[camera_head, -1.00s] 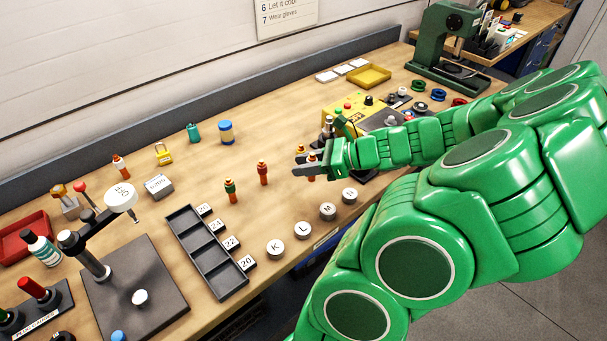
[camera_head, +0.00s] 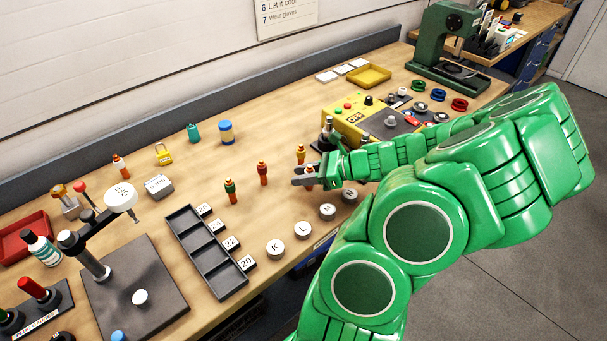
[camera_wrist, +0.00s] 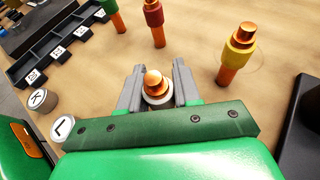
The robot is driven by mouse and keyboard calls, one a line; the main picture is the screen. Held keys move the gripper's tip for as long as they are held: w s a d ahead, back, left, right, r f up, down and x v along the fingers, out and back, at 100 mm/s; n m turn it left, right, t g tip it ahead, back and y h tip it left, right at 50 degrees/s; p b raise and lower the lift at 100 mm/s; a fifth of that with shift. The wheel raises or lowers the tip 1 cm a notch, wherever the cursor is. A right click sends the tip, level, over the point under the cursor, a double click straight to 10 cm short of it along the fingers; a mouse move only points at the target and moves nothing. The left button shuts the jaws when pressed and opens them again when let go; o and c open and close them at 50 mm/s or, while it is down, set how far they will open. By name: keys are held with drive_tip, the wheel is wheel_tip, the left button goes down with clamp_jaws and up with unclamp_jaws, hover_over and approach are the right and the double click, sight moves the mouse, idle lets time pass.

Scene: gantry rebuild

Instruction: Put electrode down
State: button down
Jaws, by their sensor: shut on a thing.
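My gripper (camera_head: 304,180) is shut on an electrode with a copper tip and a pale collar (camera_wrist: 156,86), which stands about upright between the two fingers. Its lower end is hidden in the wrist view, so I cannot tell whether it touches the bench. Three other electrodes stand upright on the wooden bench (camera_head: 285,120). The green-collared electrode (camera_head: 230,190) and the red-collared electrode (camera_head: 262,173) are left of my gripper. The yellow-collared electrode (camera_head: 301,153) is just behind it, and right of the fingers in the wrist view (camera_wrist: 236,56).
Round weights marked K (camera_head: 275,250), L, M and N line the front edge, near my arm. A dark compartment tray (camera_head: 197,235) with number tags lies to the left. A yellow control box (camera_head: 350,118) stands behind my gripper. Bare bench lies around the electrodes.

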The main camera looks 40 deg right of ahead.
drive_tip(key=shift+f, duration=0.1)
drive_tip(key=c, duration=0.8)
unclamp_jaws()
